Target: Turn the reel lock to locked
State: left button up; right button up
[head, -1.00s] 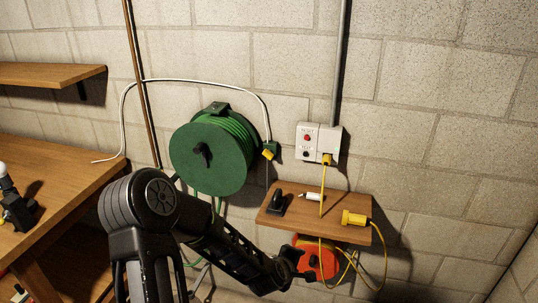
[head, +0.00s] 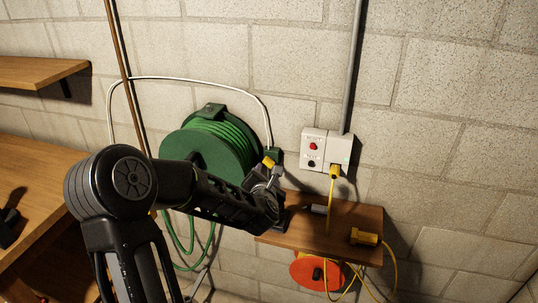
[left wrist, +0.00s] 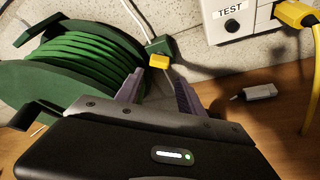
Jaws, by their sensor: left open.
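The green hose reel (head: 205,150) hangs on the block wall. It also shows in the left wrist view (left wrist: 85,65). My right gripper is not in view.
A small wooden shelf (head: 290,238) is below right of my gripper, with a yellow plug (head: 364,237) on it. An orange reel (head: 304,271) with a black knob is under it. A white outlet box (head: 314,147) with red and black buttons is on the wall. A wooden bench (head: 60,180) is at left.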

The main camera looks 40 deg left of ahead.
aim_at(268, 165)
pick_arm(q)
jog(key=p+x, duration=0.1)
jog(key=x, duration=0.2)
jog(key=p+x, duration=0.1)
jog(key=x, duration=0.3)
jog(key=shift+r, duration=0.25)
jog(key=shift+x, duration=0.75)
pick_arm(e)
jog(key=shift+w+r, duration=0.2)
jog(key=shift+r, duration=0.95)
pick_arm(q)
jog(key=shift+c, duration=0.4)
grip_shut()
